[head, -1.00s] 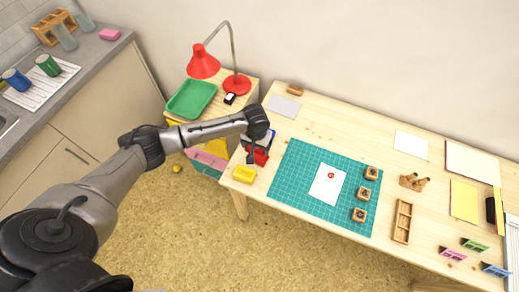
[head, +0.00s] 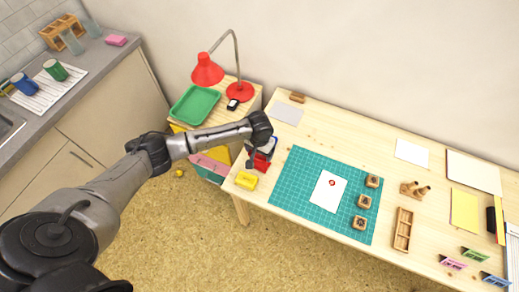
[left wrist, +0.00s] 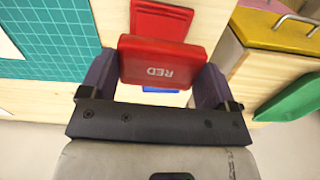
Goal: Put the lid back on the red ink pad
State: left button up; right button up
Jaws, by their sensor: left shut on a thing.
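The red lid (left wrist: 161,62), marked "RED", sits between the two fingers of my left gripper (left wrist: 155,88), which is shut on its sides. The word reads upside down in the left wrist view. The lid looks apart from the pad and above the wooden table. In the head view my left gripper (head: 256,152) is over the table's left end, with red showing by it; the arm hides part of this spot. My right gripper is not in view.
A blue pad (head: 273,142) lies close by the gripper, and a yellow block (head: 246,180) stands at the table's front edge. The green cutting mat (head: 296,190) lies to the right, with paper and stamps (head: 359,222). A red lamp (head: 207,69) and green tray (head: 194,103) are behind left.

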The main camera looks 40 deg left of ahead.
pick_arm(q)
jog(key=shift+f+b, duration=0.55)
jog(key=shift+f, duration=2.2)
jog(key=shift+f+p, duration=0.1)
jog(key=shift+p, duration=0.25)
jog(key=shift+p, duration=0.4)
jog(key=shift+f, duration=0.25)
dwell(0.3)
dwell(0.5)
